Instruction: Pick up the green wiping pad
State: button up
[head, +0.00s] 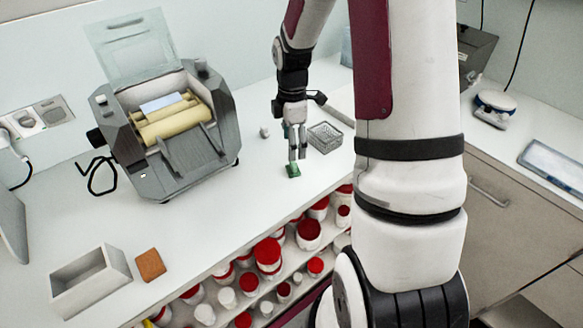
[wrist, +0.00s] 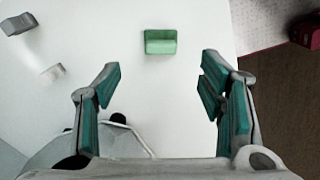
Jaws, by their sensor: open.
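The green wiping pad (head: 293,170) lies on the white counter, near its front edge. In the wrist view the pad (wrist: 160,42) lies ahead of the fingertips, roughly centred between them and apart from both. My gripper (head: 297,152) hangs over the counter, fingers pointing down, close to the pad in the head view. In the wrist view my gripper (wrist: 160,80) is open and empty, its teal-padded fingers spread wide. I cannot tell the exact height of the fingertips above the pad.
A grey roller mill (head: 165,130) stands left of my gripper. A wire basket (head: 325,138) stands just right of it. A white open box (head: 90,280) and a brown block (head: 150,265) are at the front left. Red-lidded jars (head: 268,255) fill shelves below the counter.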

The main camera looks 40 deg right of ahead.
aim_at(294, 165)
jog(key=shift+f+p, duration=0.45)
jog(key=shift+f, duration=3.85)
jog(key=c, duration=1.1)
jog(key=shift+o, duration=0.2)
jog(key=shift+r, duration=0.15)
jog(key=shift+r, duration=0.5)
notch_tip(294, 165, up, 2)
jog(key=shift+r+b, duration=0.1)
jog(key=shift+b, duration=0.2)
jog(key=shift+s+a+r, duration=0.1)
jog(key=shift+s+a, duration=0.05)
jog(key=shift+s, duration=0.5)
jog(key=s+a+r, duration=0.1)
jog(key=s+a, duration=0.3)
jog(key=s, duration=1)
jog(key=shift+r, duration=0.2)
